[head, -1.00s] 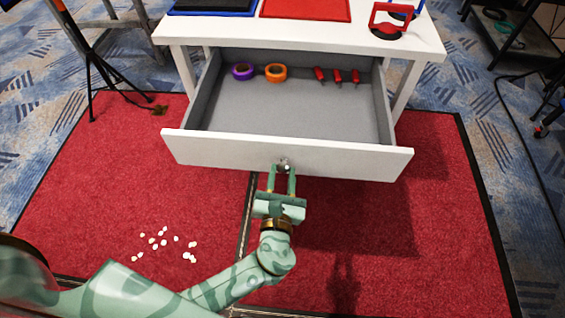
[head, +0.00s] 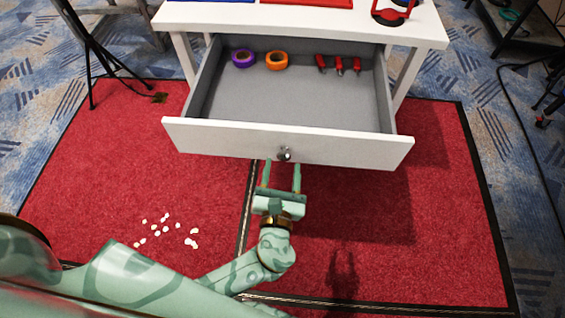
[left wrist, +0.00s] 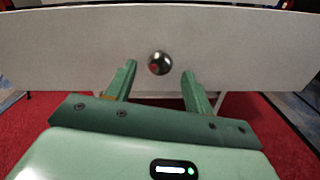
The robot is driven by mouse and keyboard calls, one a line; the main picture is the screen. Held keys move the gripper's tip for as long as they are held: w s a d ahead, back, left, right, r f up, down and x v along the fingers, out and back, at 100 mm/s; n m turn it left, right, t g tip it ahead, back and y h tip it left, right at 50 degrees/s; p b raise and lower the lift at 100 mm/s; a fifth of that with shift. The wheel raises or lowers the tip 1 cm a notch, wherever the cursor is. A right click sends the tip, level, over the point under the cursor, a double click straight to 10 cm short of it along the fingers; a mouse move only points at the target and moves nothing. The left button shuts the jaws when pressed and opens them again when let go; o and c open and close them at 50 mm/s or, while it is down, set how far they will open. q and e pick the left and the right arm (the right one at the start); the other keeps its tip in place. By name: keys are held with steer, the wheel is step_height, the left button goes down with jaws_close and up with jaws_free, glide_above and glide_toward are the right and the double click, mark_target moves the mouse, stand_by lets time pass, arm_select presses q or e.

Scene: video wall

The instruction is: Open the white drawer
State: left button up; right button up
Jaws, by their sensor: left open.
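The white drawer (head: 230,137) is pulled well out of the white table (head: 300,22), and its grey inside shows in the head view. Its round metal knob (head: 284,154) sits on the middle of the front panel. My left gripper (head: 282,165) is open just in front of the panel, with its fingertips close to the knob. In the left wrist view the knob (left wrist: 160,63) shows beyond and between the two open fingers (left wrist: 157,80), and I see nothing held. My right gripper is not in view.
In the drawer lie a purple tape roll (head: 242,58), an orange tape roll (head: 276,60) and several red items (head: 339,66). White bits (head: 168,232) lie on the red carpet (head: 110,170). A black tripod-like stand (head: 95,50) is at the left. The carpet right of my gripper is clear.

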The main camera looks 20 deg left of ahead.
arm_select(q)
steer(key=p+v, duration=0.2)
steer(key=v, duration=0.8)
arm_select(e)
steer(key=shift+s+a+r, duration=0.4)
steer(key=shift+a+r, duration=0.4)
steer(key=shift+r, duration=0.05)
arm_select(q)
steer(key=shift+r, duration=0.1)
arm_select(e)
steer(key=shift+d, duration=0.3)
